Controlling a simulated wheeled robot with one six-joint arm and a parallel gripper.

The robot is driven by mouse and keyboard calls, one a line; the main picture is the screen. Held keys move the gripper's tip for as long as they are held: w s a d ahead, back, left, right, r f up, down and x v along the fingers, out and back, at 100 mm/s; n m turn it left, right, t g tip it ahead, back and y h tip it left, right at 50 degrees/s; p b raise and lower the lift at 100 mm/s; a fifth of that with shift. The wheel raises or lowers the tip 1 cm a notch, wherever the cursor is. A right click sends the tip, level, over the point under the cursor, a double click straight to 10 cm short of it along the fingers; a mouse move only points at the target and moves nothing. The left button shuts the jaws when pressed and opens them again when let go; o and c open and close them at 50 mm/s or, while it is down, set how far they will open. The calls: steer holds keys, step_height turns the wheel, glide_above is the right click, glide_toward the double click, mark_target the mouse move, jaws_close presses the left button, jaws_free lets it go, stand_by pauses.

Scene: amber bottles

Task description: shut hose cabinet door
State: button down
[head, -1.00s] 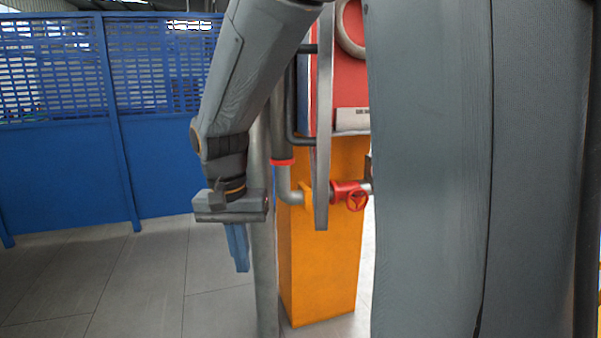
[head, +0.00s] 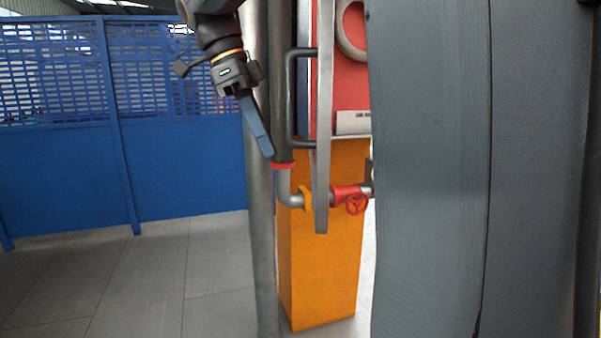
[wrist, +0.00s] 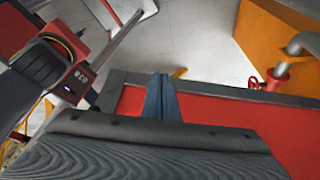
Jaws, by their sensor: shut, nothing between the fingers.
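The hose cabinet (head: 352,85) is red, above an orange pedestal, with part of a round grey hose in it. Its door (head: 323,130) stands open, seen nearly edge-on as a tall grey strip. A black bar handle (head: 290,100) juts from the door's left side. My gripper (head: 267,150) has its blue fingers shut and empty, pointing down and right, to the left of the handle in the picture; whether they touch anything cannot be told. In the wrist view the shut fingers (wrist: 163,90) overlap the dark rim of a red panel (wrist: 290,130).
A grey pipe with a red valve (head: 356,202) runs by the orange pedestal (head: 320,270). A grey post (head: 262,250) stands left of it. A large grey surface fills the right. A blue fence (head: 60,170) stands behind; the floor at left is clear.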

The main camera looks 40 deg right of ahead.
steer(key=s+d+f+p, duration=0.3)
steer(key=s+d+f, duration=0.1)
steer(key=d+f, duration=0.1)
steer(key=shift+p+x, duration=0.3)
steer(key=shift+x, duration=0.55)
steer(key=shift+w, duration=0.25)
